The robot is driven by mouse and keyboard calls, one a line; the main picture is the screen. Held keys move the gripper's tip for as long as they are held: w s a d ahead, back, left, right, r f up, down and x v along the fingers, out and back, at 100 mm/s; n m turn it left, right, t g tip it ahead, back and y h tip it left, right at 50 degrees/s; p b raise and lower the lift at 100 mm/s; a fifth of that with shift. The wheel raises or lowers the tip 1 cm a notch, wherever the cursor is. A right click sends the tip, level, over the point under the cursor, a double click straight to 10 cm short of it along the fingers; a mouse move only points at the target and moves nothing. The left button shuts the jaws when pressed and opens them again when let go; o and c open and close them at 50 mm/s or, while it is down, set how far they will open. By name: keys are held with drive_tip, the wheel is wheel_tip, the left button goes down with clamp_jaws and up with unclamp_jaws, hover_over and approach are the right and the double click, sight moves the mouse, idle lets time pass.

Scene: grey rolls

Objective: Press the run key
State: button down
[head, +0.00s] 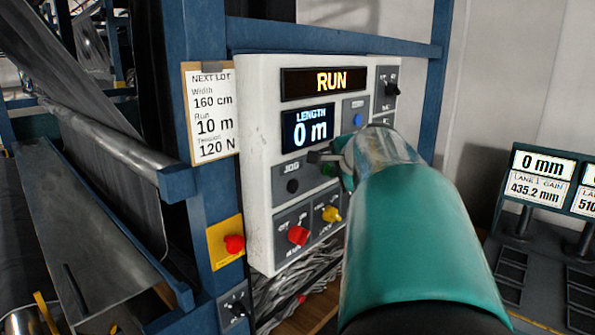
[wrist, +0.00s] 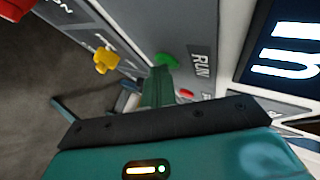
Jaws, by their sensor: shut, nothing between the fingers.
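The run key is a green button (wrist: 167,60) beside a dark label reading RUN (wrist: 202,62) in the wrist view. In the head view only a bit of its green (head: 329,170) shows under my gripper (head: 325,157). My gripper is shut and empty, and its fingers (wrist: 158,88) end at the green key in the wrist view. I cannot tell whether they touch it. The key sits on a white control panel (head: 257,130). The panel's top display (head: 331,82) reads RUN in yellow, and the length display (head: 308,129) reads 0 m.
A JOG key (head: 292,186) is left of my gripper. A red knob (head: 298,235) and a yellow knob (head: 331,214) are below. A red button (head: 234,244) on a yellow plate is at lower left. A blue button (head: 358,119) and a lot card (head: 212,115) are nearby.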

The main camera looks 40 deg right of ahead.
drive_tip(key=shift+s, duration=0.8)
drive_tip(key=shift+s+d, duration=0.15)
drive_tip(key=shift+s, duration=1.1)
drive_tip(key=shift+s+d, duration=0.1)
drive_tip(key=shift+s, duration=1.15)
